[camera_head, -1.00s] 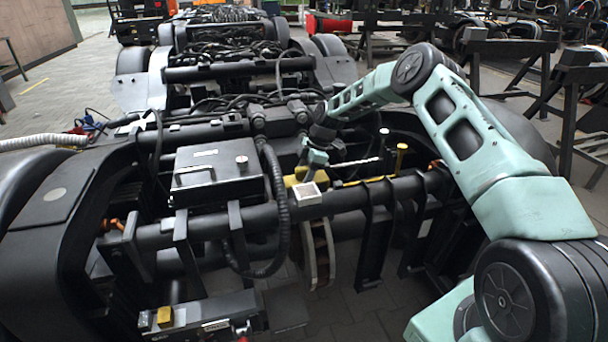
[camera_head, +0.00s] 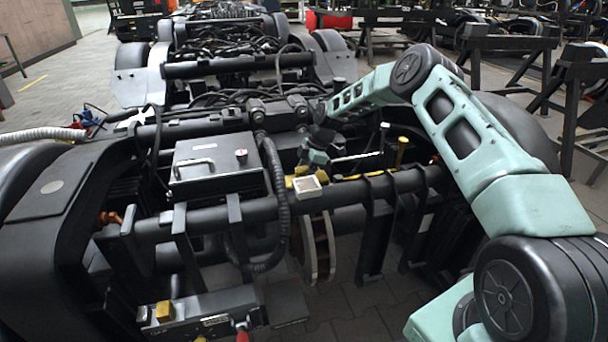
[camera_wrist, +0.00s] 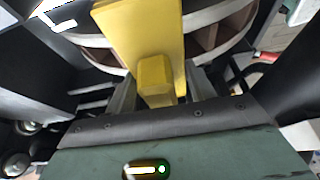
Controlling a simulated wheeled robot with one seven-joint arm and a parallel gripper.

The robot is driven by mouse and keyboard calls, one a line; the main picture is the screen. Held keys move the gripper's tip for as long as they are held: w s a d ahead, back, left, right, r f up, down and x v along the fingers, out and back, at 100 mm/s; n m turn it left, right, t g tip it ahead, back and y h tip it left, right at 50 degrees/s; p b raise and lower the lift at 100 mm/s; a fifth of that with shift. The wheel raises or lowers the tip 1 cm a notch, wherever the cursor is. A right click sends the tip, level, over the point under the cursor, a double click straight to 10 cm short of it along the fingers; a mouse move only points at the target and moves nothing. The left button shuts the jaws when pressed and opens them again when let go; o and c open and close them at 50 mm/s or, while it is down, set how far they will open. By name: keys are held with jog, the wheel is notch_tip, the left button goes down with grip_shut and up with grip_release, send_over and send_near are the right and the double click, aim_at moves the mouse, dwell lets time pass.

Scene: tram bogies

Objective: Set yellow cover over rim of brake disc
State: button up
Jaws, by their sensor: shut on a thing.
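The yellow cover (camera_wrist: 138,30) fills the upper middle of the wrist view. My gripper (camera_wrist: 158,88) is shut on the cover's small yellow block-shaped grip (camera_wrist: 155,76), one finger on each side. The brake disc (camera_wrist: 220,28), with pale rims and vanes between them, shows on both sides behind the cover. I cannot tell whether the cover touches the rim. In the head view, my gripper (camera_head: 318,155) is behind the dark cross beam, with yellow parts (camera_head: 300,171) showing just below it. The disc's lower part (camera_head: 318,250) hangs below the beam; its top is hidden.
A black box with a handle (camera_head: 218,168) and a thick ribbed hose (camera_head: 279,200) stand left of my gripper. A yellow-topped rod (camera_head: 402,146) rises at the right, close to my arm.

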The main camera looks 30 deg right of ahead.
jog(key=shift+f, duration=0.35)
jog(key=o, duration=1.1)
jog(key=shift+r, duration=0.1)
jog(key=p+v, duration=0.2)
jog(key=v, duration=1.5)
jog(key=shift+d+r, duration=0.1)
jog(key=shift+r, duration=0.05)
